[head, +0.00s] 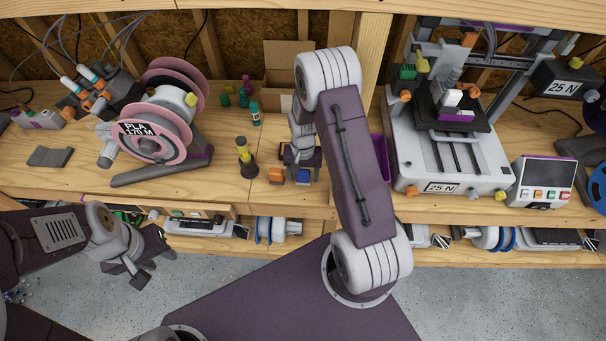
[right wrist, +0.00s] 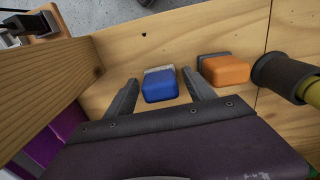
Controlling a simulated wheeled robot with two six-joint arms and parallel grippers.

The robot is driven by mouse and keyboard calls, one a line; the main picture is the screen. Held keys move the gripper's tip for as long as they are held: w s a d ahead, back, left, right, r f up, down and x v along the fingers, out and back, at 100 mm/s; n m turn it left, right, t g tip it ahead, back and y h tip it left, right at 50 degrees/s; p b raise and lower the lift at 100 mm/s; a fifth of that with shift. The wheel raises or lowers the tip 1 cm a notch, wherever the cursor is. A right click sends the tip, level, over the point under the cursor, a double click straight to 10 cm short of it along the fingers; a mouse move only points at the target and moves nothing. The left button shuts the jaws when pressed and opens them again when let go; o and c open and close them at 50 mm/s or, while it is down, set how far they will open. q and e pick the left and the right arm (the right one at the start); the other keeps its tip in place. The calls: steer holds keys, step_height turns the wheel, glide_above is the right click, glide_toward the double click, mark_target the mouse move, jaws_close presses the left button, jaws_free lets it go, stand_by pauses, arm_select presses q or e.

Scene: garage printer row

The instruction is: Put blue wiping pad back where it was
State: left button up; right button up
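The blue wiping pad (right wrist: 160,88) has a pale grey layer on its far side. It is on or just above the wooden bench (right wrist: 120,57); contact is hard to tell. My right gripper (right wrist: 160,77) is open around it, with a finger on each side and a small gap at both. In the head view the pad (head: 303,176) shows at the bench's front, below my right gripper (head: 302,168), which my own arm partly covers. My left gripper (head: 152,262) is open and empty, in front of the bench and low at the left.
An orange pad (right wrist: 226,70) sits right beside the blue one, with a dark-based yellow bottle (head: 244,158) close by. A wooden post (right wrist: 45,75) and a purple bin (head: 377,160) are on the other side. A spool (head: 152,132) and a printer (head: 447,150) flank this area.

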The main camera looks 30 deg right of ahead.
mark_target(303, 172)
steer(key=shift+r, duration=0.1)
step_height(303, 172, up, 12)
steer(key=s+a+r+n+t, duration=0.1)
steer(key=s+a+n, duration=0.5)
steer(key=s, duration=0.6)
steer(key=shift+s+a+r, duration=0.25)
steer(key=shift+a+r, duration=0.25)
steer(key=shift+a, duration=0.2)
steer(key=shift+s+a, duration=0.1)
steer(key=shift+s, duration=0.05)
